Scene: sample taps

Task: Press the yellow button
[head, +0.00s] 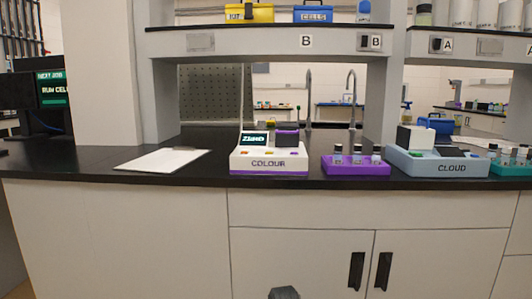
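A dark grey part at the bottom edge, low in front of the cabinet, looks like the top of my gripper (284,293). It is well below the counter and apart from the device. Its fingers cannot be made out.
A white sheet or board (161,160) lies left of the device. A purple rack (355,166) with small bottles stands to its right, then a blue-grey device labelled CLOUD (437,163) and a teal rack (512,163). A shelf (270,42) spans above. Cabinet doors are below.

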